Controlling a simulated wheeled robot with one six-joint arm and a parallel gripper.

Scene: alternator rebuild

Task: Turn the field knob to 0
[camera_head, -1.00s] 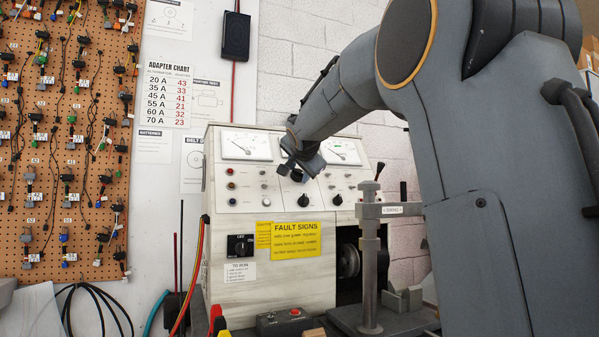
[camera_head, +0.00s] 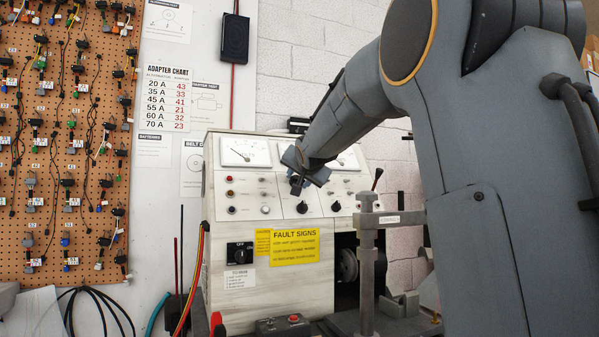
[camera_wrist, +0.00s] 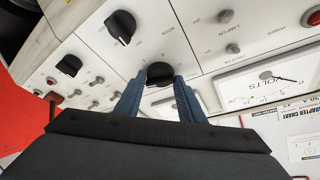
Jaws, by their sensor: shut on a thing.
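My gripper (camera_head: 297,188) is at the upper middle of the test bench's front panel. In the wrist view its two blue fingers (camera_wrist: 160,92) are shut on a black knob (camera_wrist: 160,72), one on each side. The fingers and jaw body hide part of this knob, and I cannot read its label or pointer setting. In the head view the wrist covers it. A second black knob (camera_head: 302,207) sits just below the gripper, and it also shows in the wrist view (camera_wrist: 120,26). A third black knob (camera_head: 335,206) is to its right.
A volts meter (camera_wrist: 265,82) and small toggles lie close beside the gripper. A metal post with an arm (camera_head: 367,250) stands in front of the bench at right.

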